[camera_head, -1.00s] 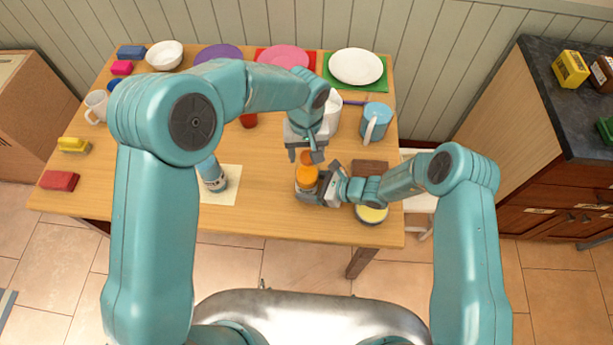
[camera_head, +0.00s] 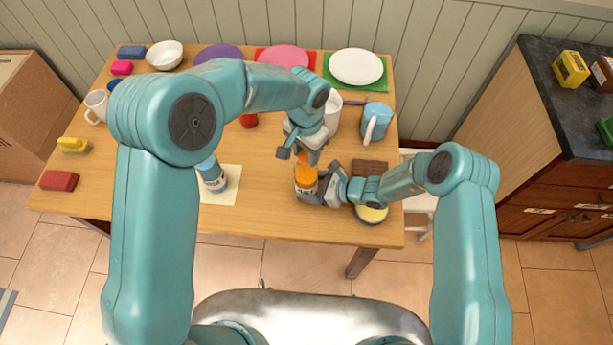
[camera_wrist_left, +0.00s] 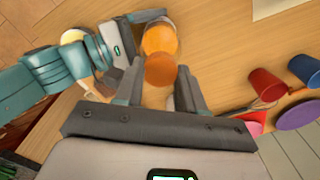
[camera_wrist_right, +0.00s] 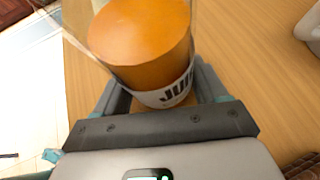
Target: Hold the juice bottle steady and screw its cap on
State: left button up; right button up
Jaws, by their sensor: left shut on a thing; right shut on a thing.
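The juice bottle (camera_head: 306,182) is clear, with orange juice and a white label. It stands upright near the front of the table. My right gripper (camera_head: 322,188) is shut on its lower part from the right; the label shows between the fingers in the right wrist view (camera_wrist_right: 165,95). My left gripper (camera_head: 299,155) points down from above the bottle. It is shut on the orange cap (camera_wrist_left: 160,70), which shows between its fingers in the left wrist view. The cap is over the bottle's top; I cannot tell whether it touches the neck.
A yellow-topped round thing (camera_head: 371,214) and a brown block (camera_head: 370,167) are at the right.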

pick_arm(q)
jog(key=m, duration=0.9)
jog(key=shift+m, duration=0.3)
jog(key=o, duration=1.1)
jog(key=shift+c, duration=0.2)
